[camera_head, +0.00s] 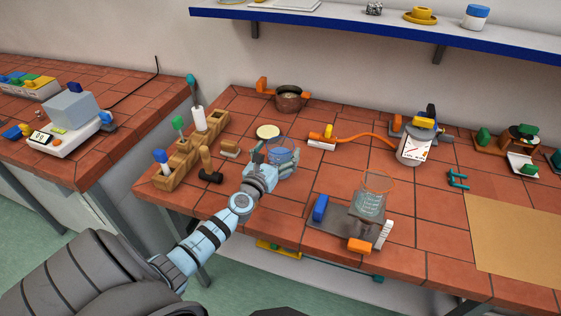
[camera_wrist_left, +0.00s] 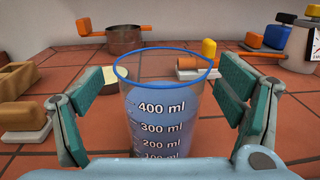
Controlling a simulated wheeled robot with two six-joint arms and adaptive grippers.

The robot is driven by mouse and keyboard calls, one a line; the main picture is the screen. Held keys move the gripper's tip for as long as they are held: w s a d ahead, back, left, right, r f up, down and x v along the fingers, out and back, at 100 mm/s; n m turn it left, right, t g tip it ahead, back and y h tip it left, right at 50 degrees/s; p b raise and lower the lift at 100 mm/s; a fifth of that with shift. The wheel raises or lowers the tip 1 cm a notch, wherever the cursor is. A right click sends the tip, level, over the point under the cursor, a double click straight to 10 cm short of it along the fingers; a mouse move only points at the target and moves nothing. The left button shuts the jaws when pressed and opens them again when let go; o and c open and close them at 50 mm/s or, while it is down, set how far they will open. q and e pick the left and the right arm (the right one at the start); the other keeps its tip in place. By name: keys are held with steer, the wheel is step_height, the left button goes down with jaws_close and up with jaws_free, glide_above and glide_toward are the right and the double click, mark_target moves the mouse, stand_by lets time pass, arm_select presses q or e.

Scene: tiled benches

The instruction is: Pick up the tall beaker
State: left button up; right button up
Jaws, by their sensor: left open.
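A clear beaker (camera_wrist_left: 160,110) with a blue rim, blue liquid and white marks up to 400 ml stands upright on the bench. In the head view this beaker (camera_head: 284,154) is partly hidden by my gripper. My left gripper (camera_wrist_left: 168,92) is open, with one teal-padded finger on each side of the beaker and a gap on both sides. In the head view my left gripper (camera_head: 273,166) is at the beaker. A second clear beaker (camera_head: 370,204) with an orange rim stands on a grey plate to the right. My right gripper is not in view.
A copper pot (camera_head: 289,100) stands behind. A wooden rack (camera_head: 184,160) and a dark-headed hammer (camera_head: 209,170) are to the left. An orange hose (camera_head: 365,136) runs to a white container (camera_head: 412,150). A tan mat (camera_head: 515,240) lies bare at the right.

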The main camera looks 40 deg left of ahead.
arm_select(q)
steer(key=shift+x, duration=0.95)
steer(key=shift+s+d, duration=0.1)
steer(key=shift+c, duration=0.3)
steer(key=c, duration=1.3)
step_height(320, 180, up, 18)
steer(key=p, duration=0.7)
